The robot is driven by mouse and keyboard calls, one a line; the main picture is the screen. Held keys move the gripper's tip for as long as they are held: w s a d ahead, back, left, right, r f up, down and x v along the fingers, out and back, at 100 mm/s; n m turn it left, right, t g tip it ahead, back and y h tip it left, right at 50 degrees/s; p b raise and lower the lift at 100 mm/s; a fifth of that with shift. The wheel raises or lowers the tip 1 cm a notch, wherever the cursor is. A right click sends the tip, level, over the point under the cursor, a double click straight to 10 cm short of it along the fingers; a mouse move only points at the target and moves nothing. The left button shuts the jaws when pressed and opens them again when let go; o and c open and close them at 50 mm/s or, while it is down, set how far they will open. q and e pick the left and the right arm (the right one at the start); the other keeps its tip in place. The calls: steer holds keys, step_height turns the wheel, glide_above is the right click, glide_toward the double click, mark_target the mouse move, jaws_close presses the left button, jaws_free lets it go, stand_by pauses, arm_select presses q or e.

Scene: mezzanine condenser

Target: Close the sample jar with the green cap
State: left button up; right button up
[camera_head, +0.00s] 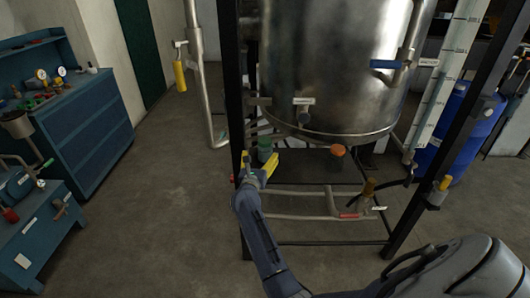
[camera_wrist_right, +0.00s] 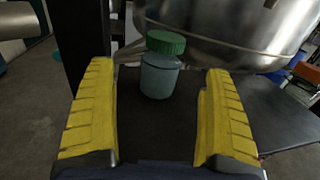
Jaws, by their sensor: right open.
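The sample jar (camera_wrist_right: 158,80) is a pale grey-blue cylinder standing on a dark shelf under the steel vessel. The green cap (camera_wrist_right: 166,42) sits on top of its mouth; whether it is fully tightened I cannot tell. In the head view the jar (camera_head: 264,154) and the cap (camera_head: 265,142) show small, just behind my right gripper. My right gripper (camera_head: 259,165) has yellow fingers. In the right wrist view it (camera_wrist_right: 158,115) is open and empty, with the jar beyond and between its fingers, apart from both. My left gripper is not in view.
The steel vessel (camera_head: 330,70) hangs low over the dark shelf (camera_head: 310,168). A dark frame post (camera_head: 235,100) stands close left of the jar. An orange-topped object (camera_head: 337,151) is to the right. Pipes and a red-handled valve (camera_head: 349,215) run below in front.

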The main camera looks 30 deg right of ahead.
mark_target(265, 148)
steer(key=shift+s+d+f+m, duration=0.1)
steer(key=shift+d+f+m, duration=0.1)
steer(key=shift+m, duration=0.3)
steer(key=shift+w+d, duration=0.35)
steer(key=shift+w, duration=0.1)
steer(key=shift+x, duration=3.2)
steer(key=shift+c, duration=0.3)
steer(key=c, duration=1.5)
steer(key=shift+o, duration=0.2)
